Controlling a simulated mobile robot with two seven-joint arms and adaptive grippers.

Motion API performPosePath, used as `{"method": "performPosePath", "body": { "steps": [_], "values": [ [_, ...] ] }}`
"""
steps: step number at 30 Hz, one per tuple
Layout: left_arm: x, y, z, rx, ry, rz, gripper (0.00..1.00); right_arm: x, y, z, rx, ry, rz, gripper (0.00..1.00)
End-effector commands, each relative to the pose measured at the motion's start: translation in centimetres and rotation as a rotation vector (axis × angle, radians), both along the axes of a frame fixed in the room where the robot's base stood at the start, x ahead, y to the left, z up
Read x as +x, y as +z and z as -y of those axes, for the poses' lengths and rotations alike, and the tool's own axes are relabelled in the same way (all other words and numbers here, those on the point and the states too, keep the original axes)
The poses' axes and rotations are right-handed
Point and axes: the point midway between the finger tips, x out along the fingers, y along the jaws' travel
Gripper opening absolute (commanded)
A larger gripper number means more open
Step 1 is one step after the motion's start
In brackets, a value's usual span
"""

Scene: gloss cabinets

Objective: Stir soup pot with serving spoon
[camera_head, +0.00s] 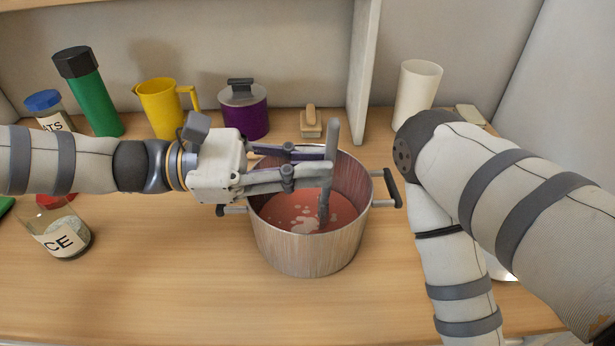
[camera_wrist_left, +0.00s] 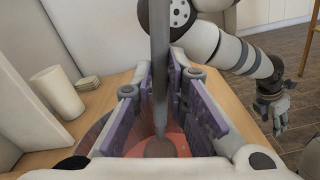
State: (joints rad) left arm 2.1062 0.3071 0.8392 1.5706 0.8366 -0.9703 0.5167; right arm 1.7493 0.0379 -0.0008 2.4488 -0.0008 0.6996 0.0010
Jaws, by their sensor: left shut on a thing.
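The soup pot (camera_head: 312,256) is a metal pot with dark side handles, standing on the wooden counter. It holds red soup (camera_head: 285,207) with pale patches on its surface. My left gripper (camera_head: 326,166) reaches over the pot from the left and is shut on the grey serving spoon (camera_head: 332,138). The spoon stands nearly upright, its lower end in the soup. In the left wrist view the spoon (camera_wrist_left: 159,60) runs between the purple finger pads. My right gripper (camera_wrist_left: 272,104) hangs beyond the counter edge in the left wrist view; its jaw state is unclear.
A yellow jug (camera_head: 160,108), a green bottle (camera_head: 90,95), a purple lidded canister (camera_head: 244,110) and a small wooden-handled item (camera_head: 310,124) stand behind. A white cylinder (camera_head: 417,95) is at back right. A glass jar (camera_head: 62,232) is at left. The front left counter is clear.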

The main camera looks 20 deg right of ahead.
Motion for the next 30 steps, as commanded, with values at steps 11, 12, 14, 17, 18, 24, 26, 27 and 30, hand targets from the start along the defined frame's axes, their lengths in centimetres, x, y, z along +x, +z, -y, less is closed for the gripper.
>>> {"method": "performPosePath", "body": {
  "steps": [11, 12, 14, 17, 18, 24, 26, 27, 30],
  "values": [
    [3.6, -0.8, -0.9, -0.001, 0.001, -0.01, 0.0, -2.3, -2.4, 0.0, 0.0, 0.0, -0.076, 0.4],
    [3.9, -0.8, -1.2, 0.001, 0.0, -0.01, 0.0, -2.4, -2.5, 0.0, 0.0, 0.0, -0.08, 0.4],
    [3.8, -0.6, -1.5, 0.002, 0.0, -0.009, 0.0, -2.2, -2.3, 0.0, 0.0, 0.0, -0.075, 0.4],
    [2.7, 0.0, -1.8, 0.001, -0.002, -0.003, 0.0, -1.4, -1.4, 0.0, 0.0, 0.0, -0.046, 0.4],
    [2.2, 0.1, -1.9, 0.001, -0.002, -0.002, 0.0, -1.1, -1.1, 0.0, 0.0, 0.0, -0.036, 0.4],
    [1.2, -0.2, -2.2, 0.001, -0.001, -0.003, 0.0, -0.6, -0.6, 0.0, 0.0, 0.0, -0.02, 0.4],
    [1.2, 0.3, -2.2, 0.001, -0.001, -0.002, 0.0, -0.4, -0.4, 0.0, 0.0, 0.0, -0.015, 0.4],
    [1.2, 0.9, -2.2, 0.001, -0.001, -0.001, 0.0, -0.2, -0.2, 0.0, 0.0, 0.0, -0.008, 0.4],
    [1.2, 2.3, -2.2, 0.0, -0.001, 0.003, 0.0, 0.3, 0.3, 0.0, 0.0, 0.0, 0.01, 0.4]
  ]
}}
